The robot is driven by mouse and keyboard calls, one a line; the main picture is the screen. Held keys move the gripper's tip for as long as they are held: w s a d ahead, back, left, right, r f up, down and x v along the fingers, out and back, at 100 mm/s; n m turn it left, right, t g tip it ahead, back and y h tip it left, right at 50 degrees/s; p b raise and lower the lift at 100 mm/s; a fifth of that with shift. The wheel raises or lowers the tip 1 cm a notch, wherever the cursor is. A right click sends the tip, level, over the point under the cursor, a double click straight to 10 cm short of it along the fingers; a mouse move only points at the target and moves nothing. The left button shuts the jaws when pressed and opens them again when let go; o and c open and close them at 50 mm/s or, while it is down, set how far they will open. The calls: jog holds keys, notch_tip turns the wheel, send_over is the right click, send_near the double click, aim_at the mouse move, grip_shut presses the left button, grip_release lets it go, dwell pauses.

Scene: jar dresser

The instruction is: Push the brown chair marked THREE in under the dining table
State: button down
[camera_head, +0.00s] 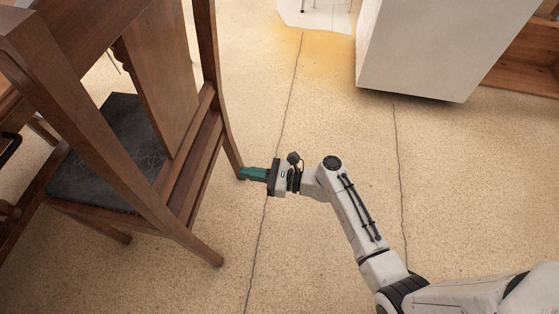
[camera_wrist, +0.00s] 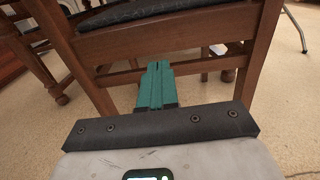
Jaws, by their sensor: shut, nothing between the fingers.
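A brown wooden chair (camera_head: 168,85) with a dark seat pad (camera_head: 115,150) stands at the left of the head view, its back toward my arm. No THREE marking shows on it. My gripper (camera_head: 243,173) is shut and empty, its green fingers pointing left close to the chair's rear leg. In the wrist view the shut fingers (camera_wrist: 156,70) point at the chair's lower rear rails (camera_wrist: 170,42), below the seat. I cannot tell whether they touch the wood. Only a bit of brown wood at the far left edge may be the dining table (camera_head: 8,95); most of it is hidden.
A white cabinet block (camera_head: 430,50) stands at the upper right, with a brown wooden shelf (camera_head: 525,65) beyond it. The speckled floor (camera_head: 330,120) between the chair and the block is clear. A thin metal leg (camera_wrist: 296,30) shows at the right of the wrist view.

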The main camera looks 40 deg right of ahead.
jog(key=s+a+f+n+g+h, duration=0.1)
jog(key=s+a+f+n+g, duration=0.1)
jog(key=s+n+g, duration=0.5)
jog(key=s+a+f+n+g+h, duration=0.1)
jog(key=s+a+f+n+g, duration=0.15)
jog(key=s+n, duration=0.5)
jog(key=s+d+r+n+g+h, duration=0.4)
jog(key=s+d+r+n+h, duration=0.2)
jog(key=s+d+n+h, duration=0.55)
notch_tip(320, 180, up, 32)
jog(key=a+n+y+p, duration=0.1)
jog(key=n+y+p, duration=0.1)
jog(key=p, duration=2.9)
jog(key=shift+a+y+p, duration=0.35)
jog(key=shift+a+p, duration=0.05)
